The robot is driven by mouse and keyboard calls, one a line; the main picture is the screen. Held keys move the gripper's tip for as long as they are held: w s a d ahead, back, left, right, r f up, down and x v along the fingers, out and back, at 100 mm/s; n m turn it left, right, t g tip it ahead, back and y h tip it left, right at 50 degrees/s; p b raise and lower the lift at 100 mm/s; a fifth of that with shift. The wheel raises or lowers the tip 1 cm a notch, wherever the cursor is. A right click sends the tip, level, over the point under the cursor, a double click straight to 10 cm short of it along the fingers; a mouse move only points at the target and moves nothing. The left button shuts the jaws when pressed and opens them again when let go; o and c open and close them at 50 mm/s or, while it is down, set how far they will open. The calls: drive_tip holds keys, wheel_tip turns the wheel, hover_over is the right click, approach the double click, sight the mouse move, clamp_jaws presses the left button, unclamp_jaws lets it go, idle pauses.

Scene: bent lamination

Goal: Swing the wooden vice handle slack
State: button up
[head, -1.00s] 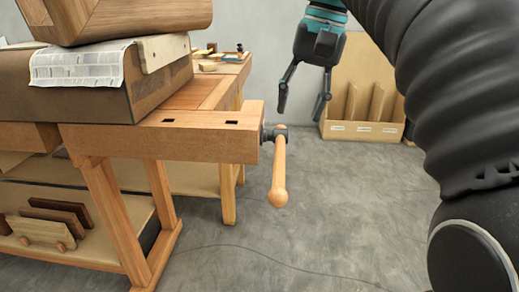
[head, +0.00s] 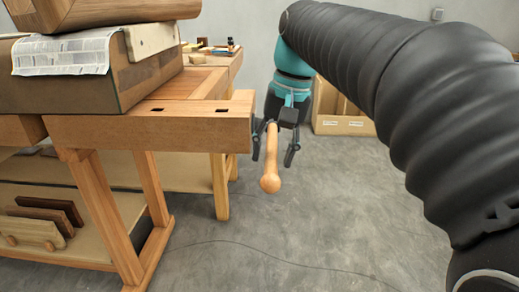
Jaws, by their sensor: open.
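The wooden vice handle (head: 270,164) hangs down at the right end of the workbench's front vice jaw (head: 160,130), its rounded knob lowest and toward me. My gripper (head: 273,158) is open, with one finger on each side of the handle's upper part in the picture. The handle covers part of the space between the fingers. I cannot tell whether either finger touches it. The vice screw hub is mostly hidden behind the handle and gripper.
A bent wooden form lies on a brown block with newspaper (head: 62,52) on the bench. A second bench (head: 222,62) with small items stands behind. A wooden rack (head: 338,118) stands by the wall. The grey floor (head: 330,220) right of the handle is clear.

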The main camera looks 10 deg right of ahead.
drive_tip(key=shift+f, duration=0.3)
clamp_jaws()
